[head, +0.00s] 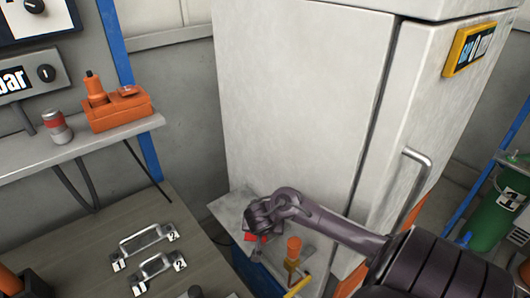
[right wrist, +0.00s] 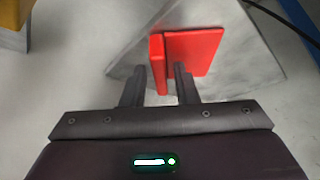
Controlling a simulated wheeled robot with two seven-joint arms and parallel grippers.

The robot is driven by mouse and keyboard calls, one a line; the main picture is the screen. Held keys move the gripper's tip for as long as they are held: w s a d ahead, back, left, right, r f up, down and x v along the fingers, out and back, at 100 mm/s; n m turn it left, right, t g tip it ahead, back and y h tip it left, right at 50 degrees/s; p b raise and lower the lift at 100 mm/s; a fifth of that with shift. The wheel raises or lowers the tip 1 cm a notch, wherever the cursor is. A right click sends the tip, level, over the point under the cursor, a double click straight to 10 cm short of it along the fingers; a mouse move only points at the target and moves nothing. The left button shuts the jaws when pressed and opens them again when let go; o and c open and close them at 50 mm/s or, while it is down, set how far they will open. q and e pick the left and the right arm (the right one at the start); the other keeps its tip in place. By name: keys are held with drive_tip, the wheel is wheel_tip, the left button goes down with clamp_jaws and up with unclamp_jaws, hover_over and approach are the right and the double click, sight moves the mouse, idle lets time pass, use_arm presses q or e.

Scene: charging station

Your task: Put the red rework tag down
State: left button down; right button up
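The red rework tag (right wrist: 200,48) shows in the right wrist view as a flat red plate with a raised edge along its left side. It appears to lie on a grey metal shelf (right wrist: 128,62). My right gripper (right wrist: 158,72) is open, one finger on each side of the raised edge, with gaps visible. The right finger covers part of the plate. In the head view my right gripper (head: 254,228) is low over the shelf (head: 230,207) beside the cabinet, and only a little red of the tag (head: 249,238) shows below it. My left gripper is not in view.
An orange-topped post (head: 293,248) stands close right of my right gripper. The tall grey cabinet (head: 300,100) rises behind my arm. A workbench with two metal handles (head: 146,238) is at left, below a ledge holding an orange tool (head: 118,108) and a can (head: 57,127).

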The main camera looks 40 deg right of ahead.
drive_tip(key=shift+o, duration=0.3)
drive_tip(key=shift+r, duration=0.1)
drive_tip(key=shift+r+p, duration=0.3)
drive_tip(key=p+v, duration=0.5)
drive_tip(key=v, duration=0.6)
drive_tip(key=shift+a+r+p, duration=0.25)
drive_tip(key=shift+p, duration=0.05)
drive_tip(key=shift+s, duration=0.1)
